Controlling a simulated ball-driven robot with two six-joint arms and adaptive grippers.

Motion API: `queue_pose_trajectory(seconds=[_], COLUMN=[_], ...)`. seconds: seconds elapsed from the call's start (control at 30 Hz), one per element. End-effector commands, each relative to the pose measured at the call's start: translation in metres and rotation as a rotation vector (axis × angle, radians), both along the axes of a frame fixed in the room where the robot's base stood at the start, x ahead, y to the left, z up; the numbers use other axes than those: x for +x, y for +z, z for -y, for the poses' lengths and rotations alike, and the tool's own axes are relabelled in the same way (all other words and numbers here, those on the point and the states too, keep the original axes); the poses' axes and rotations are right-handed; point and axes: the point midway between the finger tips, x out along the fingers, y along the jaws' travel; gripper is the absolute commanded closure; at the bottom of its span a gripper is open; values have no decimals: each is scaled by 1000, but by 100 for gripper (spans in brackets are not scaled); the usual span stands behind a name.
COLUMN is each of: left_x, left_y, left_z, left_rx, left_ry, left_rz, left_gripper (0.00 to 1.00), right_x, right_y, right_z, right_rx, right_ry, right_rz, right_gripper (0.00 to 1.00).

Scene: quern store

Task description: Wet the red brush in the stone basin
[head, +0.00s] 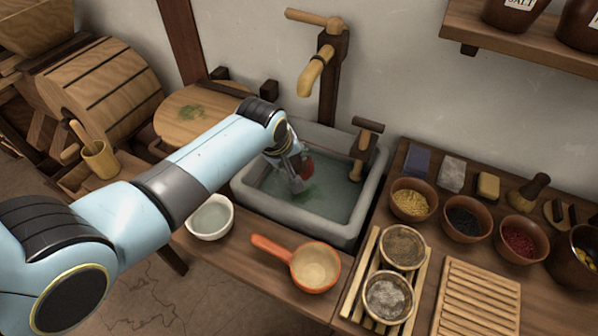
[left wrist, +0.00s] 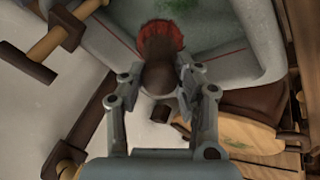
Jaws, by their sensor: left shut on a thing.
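The stone basin (head: 290,221) stands in the counter below the wooden tap (head: 314,72) and holds greenish water (head: 335,196). My left gripper (head: 297,180) reaches down inside the basin walls. It is shut on the red brush (head: 308,168), whose red bristles show beside the fingers. In the left wrist view the brush (left wrist: 161,37) has a round dark brown handle between the fingertips (left wrist: 158,90), with its bristles pointing away toward the basin. I cannot tell whether the bristles touch the water. My right gripper is in neither view.
A wooden valve handle (head: 365,142) stands on the basin's right rim. A white bowl (head: 210,217) and an orange ladle (head: 312,267) sit on the front counter. Bowls of grain and powder, such as the red one (head: 521,239), stand right. A round wooden board (head: 190,112) lies left.

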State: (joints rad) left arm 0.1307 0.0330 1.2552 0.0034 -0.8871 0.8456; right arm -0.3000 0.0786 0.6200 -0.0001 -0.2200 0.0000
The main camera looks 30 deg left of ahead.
Motion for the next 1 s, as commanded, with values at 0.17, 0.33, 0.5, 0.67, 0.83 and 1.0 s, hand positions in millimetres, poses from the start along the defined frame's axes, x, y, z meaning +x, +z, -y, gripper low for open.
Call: queue_pose_trajectory(seconds=[0.17,0.33,0.5,0.67,0.83,1.0], left_x=[0,0,0,1,0,0], left_y=[19,33,47,60,71,70], left_z=[0,0,0,0,0,0], left_rx=[0,-1,0,0,0,0], left_ry=[0,0,0,0,0,0], left_rz=[1,1,1,2,1,0], left_gripper=[94,94,94,94,94,94], right_x=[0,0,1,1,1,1], right_y=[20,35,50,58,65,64], right_z=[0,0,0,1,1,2], right_rx=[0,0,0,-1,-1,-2], right_ry=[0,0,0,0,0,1], right_rz=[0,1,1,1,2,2], right_gripper=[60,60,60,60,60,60])
